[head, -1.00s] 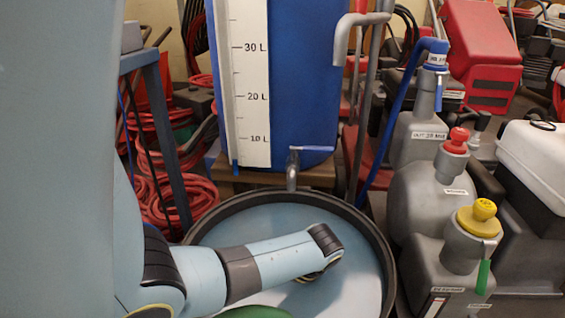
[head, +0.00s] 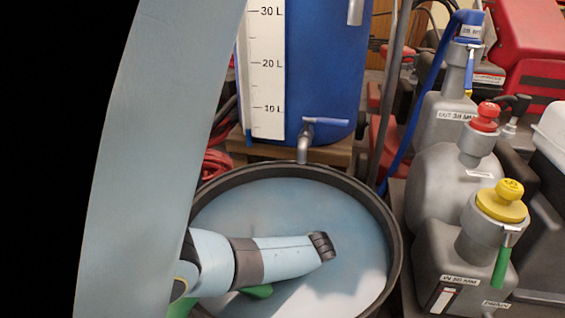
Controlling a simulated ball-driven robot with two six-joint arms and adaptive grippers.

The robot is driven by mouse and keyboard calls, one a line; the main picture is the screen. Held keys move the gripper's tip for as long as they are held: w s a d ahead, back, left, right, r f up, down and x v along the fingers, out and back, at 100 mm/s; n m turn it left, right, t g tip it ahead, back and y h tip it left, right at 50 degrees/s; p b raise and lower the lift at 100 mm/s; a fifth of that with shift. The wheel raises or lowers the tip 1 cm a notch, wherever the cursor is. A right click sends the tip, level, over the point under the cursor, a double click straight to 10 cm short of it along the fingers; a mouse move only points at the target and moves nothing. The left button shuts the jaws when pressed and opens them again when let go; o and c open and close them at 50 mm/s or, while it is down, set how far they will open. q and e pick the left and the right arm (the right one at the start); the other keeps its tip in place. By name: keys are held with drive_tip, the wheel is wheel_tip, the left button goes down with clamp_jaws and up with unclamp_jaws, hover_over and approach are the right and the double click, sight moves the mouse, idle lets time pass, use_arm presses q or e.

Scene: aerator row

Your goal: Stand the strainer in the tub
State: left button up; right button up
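The round tub (head: 391,225) has a black rim and a pale blue inside, and stands in the lower middle of the head view. My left arm comes in from the left and reaches over it, ending in a dark ribbed joint above the tub's middle. No gripper fingers show on it. A green piece (head: 258,291) shows just below the arm, and more green (head: 181,307) shows at the lower left near the rim. I cannot tell whether this green is the strainer. No strainer is clearly seen. My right gripper is out of view.
A blue tank (head: 327,75) with a litre scale and a tap (head: 304,150) stands behind the tub. Grey containers with blue, red (head: 487,116) and yellow (head: 502,199) caps crowd the right side. Red hose (head: 216,162) lies at the left.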

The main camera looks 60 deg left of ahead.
use_arm(q)
drive_tip(key=shift+f+b, duration=0.3)
drive_tip(key=shift+f, duration=0.15)
idle(0.6)
drive_tip(key=o, duration=1.5)
drive_tip(key=v, duration=1.2)
